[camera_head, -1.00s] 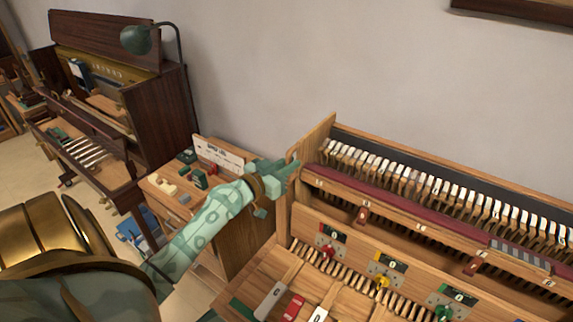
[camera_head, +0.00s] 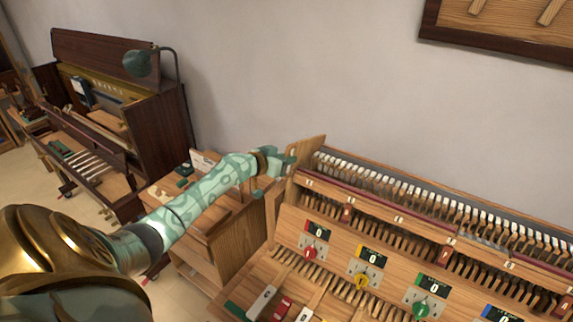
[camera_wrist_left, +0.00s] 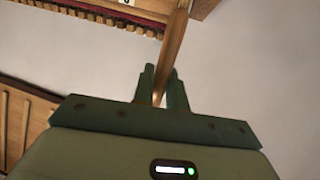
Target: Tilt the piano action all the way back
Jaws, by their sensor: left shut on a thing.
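The piano action (camera_head: 398,217) is a long wooden frame with a row of pale hammers (camera_head: 420,195) along its top, at the right of the head view. It leans back toward the wall. My left gripper (camera_head: 291,159) is at the wooden end piece (camera_head: 309,152) at the action's left end. In the left wrist view, its two dark fingers (camera_wrist_left: 161,88) are shut on a narrow wooden edge (camera_wrist_left: 172,45) of that piece. The fingers partly hide the gripped edge. My right gripper is not in view.
Below the action, a wooden panel carries small displays and coloured knobs, red (camera_head: 310,252), yellow (camera_head: 361,281) and green (camera_head: 421,308). A wooden cabinet (camera_head: 233,240) stands left of it. An upright piano (camera_head: 150,115) and a green lamp (camera_head: 137,63) are farther left. The wall is behind.

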